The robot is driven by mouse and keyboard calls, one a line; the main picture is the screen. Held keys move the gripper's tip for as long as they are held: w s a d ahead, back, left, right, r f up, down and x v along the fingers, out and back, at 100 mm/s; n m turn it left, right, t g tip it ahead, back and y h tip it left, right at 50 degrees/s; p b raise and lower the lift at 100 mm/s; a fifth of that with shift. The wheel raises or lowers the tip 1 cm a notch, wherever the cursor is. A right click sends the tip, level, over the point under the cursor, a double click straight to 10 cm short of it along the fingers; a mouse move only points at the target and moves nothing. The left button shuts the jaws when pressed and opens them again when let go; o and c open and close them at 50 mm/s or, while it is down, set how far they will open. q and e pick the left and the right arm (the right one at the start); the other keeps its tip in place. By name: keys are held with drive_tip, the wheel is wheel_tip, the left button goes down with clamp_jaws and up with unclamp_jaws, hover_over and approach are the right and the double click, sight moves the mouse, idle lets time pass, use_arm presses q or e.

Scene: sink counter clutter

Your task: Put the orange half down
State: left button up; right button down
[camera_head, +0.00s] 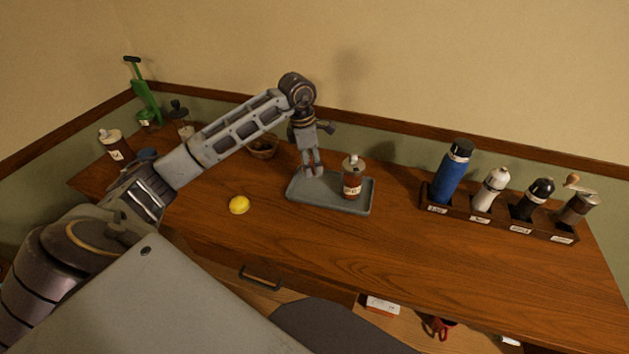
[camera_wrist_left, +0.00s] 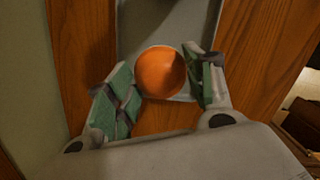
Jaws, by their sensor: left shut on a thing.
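The orange half (camera_wrist_left: 160,72) sits between the green-padded fingers of my left gripper (camera_wrist_left: 160,88) in the left wrist view, its round orange skin facing the camera. In the head view my left gripper (camera_head: 313,170) points down over the left end of the grey tray (camera_head: 328,203), shut on the orange half. The fingers hide the orange half there. The tray also shows behind the fruit in the wrist view (camera_wrist_left: 182,22). I cannot tell whether the fruit touches the tray. My right gripper is not in view.
A brown pump bottle (camera_head: 352,180) stands on the tray, right of my left gripper. A lemon (camera_head: 239,205) lies on the counter left of the tray. A wooden rack (camera_head: 500,220) holds a blue bottle (camera_head: 450,175) and several grinders. A small bowl (camera_head: 263,148) stands behind my forearm.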

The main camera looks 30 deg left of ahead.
sight(314, 186)
use_arm(q)
drive_tip(key=shift+f, duration=1.7)
drive_tip(key=shift+f, duration=1.85)
drive_tip(key=shift+f, duration=0.2)
drive_tip(key=o, duration=1)
drive_tip(key=shift+r, duration=0.2)
drive_tip(key=r, duration=0.4)
drive_tip(key=a+r, duration=0.1)
drive_tip(key=r, duration=0.3)
drive_tip(key=s+r, duration=0.1)
drive_tip(key=r, duration=0.3)
drive_tip(key=shift+a, duration=0.2)
